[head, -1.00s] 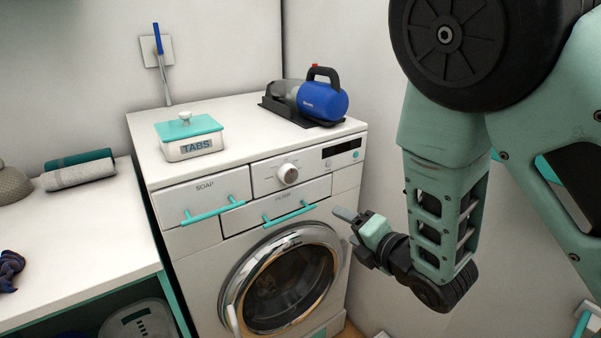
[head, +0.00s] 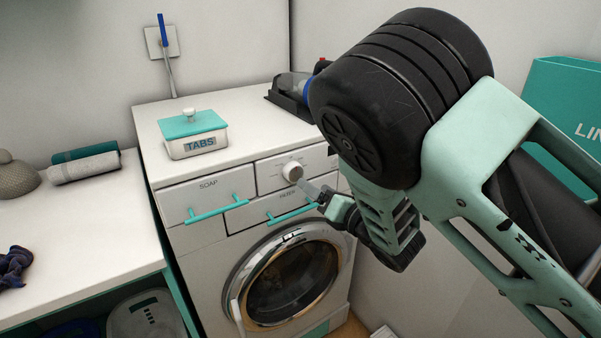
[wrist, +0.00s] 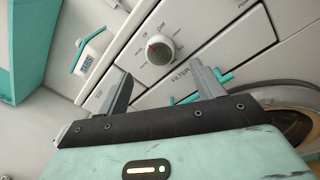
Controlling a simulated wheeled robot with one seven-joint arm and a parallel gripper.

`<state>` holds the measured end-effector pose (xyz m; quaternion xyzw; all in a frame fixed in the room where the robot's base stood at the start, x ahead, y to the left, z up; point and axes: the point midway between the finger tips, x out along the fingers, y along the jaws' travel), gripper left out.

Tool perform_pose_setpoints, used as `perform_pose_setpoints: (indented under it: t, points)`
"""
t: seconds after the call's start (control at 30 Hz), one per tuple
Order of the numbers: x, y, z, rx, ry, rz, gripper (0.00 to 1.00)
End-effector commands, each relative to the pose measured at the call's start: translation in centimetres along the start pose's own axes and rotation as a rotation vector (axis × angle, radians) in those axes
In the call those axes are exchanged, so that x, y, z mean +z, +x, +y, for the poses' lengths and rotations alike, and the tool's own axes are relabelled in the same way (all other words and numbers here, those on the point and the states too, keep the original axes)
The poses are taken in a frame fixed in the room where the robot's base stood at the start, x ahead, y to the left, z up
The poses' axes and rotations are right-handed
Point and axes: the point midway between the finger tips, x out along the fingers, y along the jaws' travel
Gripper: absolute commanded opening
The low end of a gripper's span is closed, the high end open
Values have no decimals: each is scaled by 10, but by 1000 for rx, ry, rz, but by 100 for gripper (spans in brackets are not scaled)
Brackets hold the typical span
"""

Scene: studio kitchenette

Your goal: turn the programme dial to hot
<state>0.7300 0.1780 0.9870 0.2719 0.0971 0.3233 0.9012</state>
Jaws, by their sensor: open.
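The programme dial (head: 292,171) is a round white knob on the washing machine's front panel, right of the SOAP drawer. In the wrist view the dial (wrist: 160,50) lies just beyond my fingertips, centred between them, with a red mark on its face. Small labels ring it, too small to read surely. My gripper (wrist: 161,78) is open and empty, its two grey fingers pointing at the dial. In the head view my gripper (head: 308,188) is close in front of the dial, at its lower right. I see no clear contact.
The SOAP drawer (head: 205,198) and the FILTER flap (head: 262,211) below the dial have protruding teal handles. The round door (head: 290,275) is shut. A TABS box (head: 194,137) stands on the machine top. My arm hides part of the hand vacuum (head: 287,95).

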Motion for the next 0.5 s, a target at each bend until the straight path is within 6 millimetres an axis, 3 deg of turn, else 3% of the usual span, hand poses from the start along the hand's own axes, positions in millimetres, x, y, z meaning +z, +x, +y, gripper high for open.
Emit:
perform_pose_setpoints:
  t: [0.2,0.5]
  points:
    - [2,42,1,1,1,0,67]
    - [0,69,0,-1,1,0,67]
